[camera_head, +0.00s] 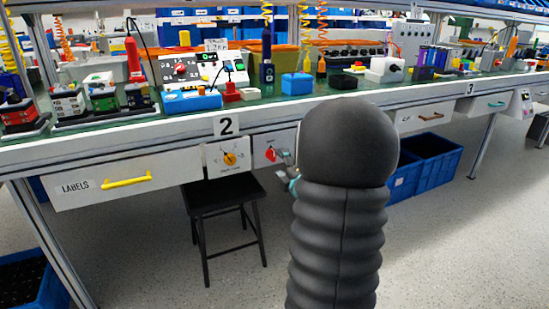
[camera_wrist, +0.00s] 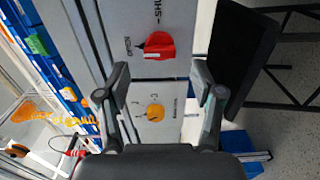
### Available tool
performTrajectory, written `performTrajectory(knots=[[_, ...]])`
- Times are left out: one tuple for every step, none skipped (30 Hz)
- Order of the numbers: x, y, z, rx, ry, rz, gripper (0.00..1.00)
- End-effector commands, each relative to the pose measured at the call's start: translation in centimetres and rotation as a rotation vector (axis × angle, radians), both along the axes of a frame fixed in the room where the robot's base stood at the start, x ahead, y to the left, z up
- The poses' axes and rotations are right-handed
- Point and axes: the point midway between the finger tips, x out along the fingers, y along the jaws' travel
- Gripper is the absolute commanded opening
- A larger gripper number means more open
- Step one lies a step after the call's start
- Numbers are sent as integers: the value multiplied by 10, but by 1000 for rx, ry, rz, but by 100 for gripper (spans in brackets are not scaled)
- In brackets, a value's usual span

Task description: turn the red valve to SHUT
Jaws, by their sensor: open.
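The red valve (camera_wrist: 158,46) is a knob on a light panel, seen sideways in the wrist view. The word SHUT (camera_wrist: 157,12) is printed above it there, and a word that looks like OPEN (camera_wrist: 127,46) is to its left. The valve's narrow end seems to point left, toward that word.
A black stool (camera_head: 221,194) stands below the panels. A drawer with a yellow handle (camera_head: 127,182) is at left. Blue bins (camera_head: 435,157) are at right.

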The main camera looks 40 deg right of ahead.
Motion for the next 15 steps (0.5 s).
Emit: performTrajectory(knots=[[10,-2,0,0,1,2,67],[15,-3,0,0,0,2,67],[20,-4,0,0,-1,2,67],[24,-5,0,1,0,2,67],[28,-7,0,1,0,1,67],[32,-8,0,0,1,1,67],[35,-8,0,0,0,1,67],[38,-9,0,0,0,1,67],[41,-10,0,0,-1,1,67],[43,-10,0,1,0,1,67],[44,-10,0,1,0,0,67],[46,-11,0,1,0,0,67],[46,-11,0,1,0,0,67],[47,-11,0,1,0,0,67],[47,-11,0,1,0,-1,67]])
